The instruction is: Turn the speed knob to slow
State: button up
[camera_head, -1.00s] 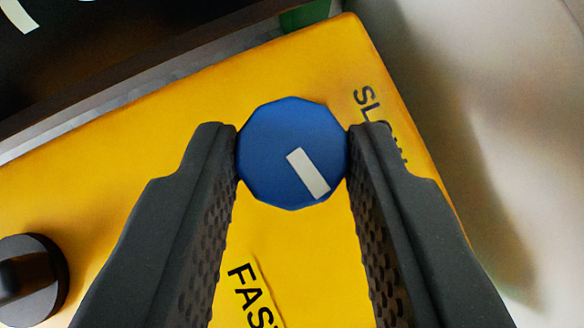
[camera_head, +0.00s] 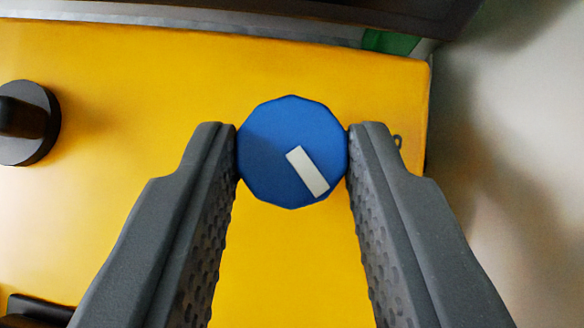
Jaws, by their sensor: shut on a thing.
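The speed knob (camera_head: 290,150) is a blue, many-sided knob with a white pointer mark. It stands on the yellow panel (camera_head: 290,265) in the middle of the view. The mark lies off-centre and points to the lower right. My gripper (camera_head: 292,150) is shut on the knob, one dark ridged finger touching each side. A bit of a dark printed letter (camera_head: 397,141) shows beside the right finger; the rest of that label is hidden. No FAST label can be read.
A black knob (camera_head: 27,122) stands on the panel at the left. Another dark part (camera_head: 38,308) shows at the lower left. A dark housing edge (camera_head: 250,12) runs along the top, with a green piece (camera_head: 390,42) under it. Grey floor is at the right.

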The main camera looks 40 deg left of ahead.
jog(key=shift+w+d+n+g+y+b, duration=0.2)
jog(key=shift+n+g+y+b, duration=0.4)
jog(key=shift+n, duration=0.45)
jog(key=shift+w+d+n+g+y+b, duration=0.2)
jog(key=shift+n+g+y+b, duration=0.15)
jog(key=shift+n+g, duration=0.55)
jog(key=shift+r+n, duration=0.15)
jog(key=shift+n, duration=0.4)
jog(key=o, duration=1)
jog(key=shift+c, duration=0.2)
jog(key=p+v, duration=0.2)
jog(key=v, duration=1.1)
jog(key=shift+d, duration=0.35)
jog(key=shift+r, duration=0.1)
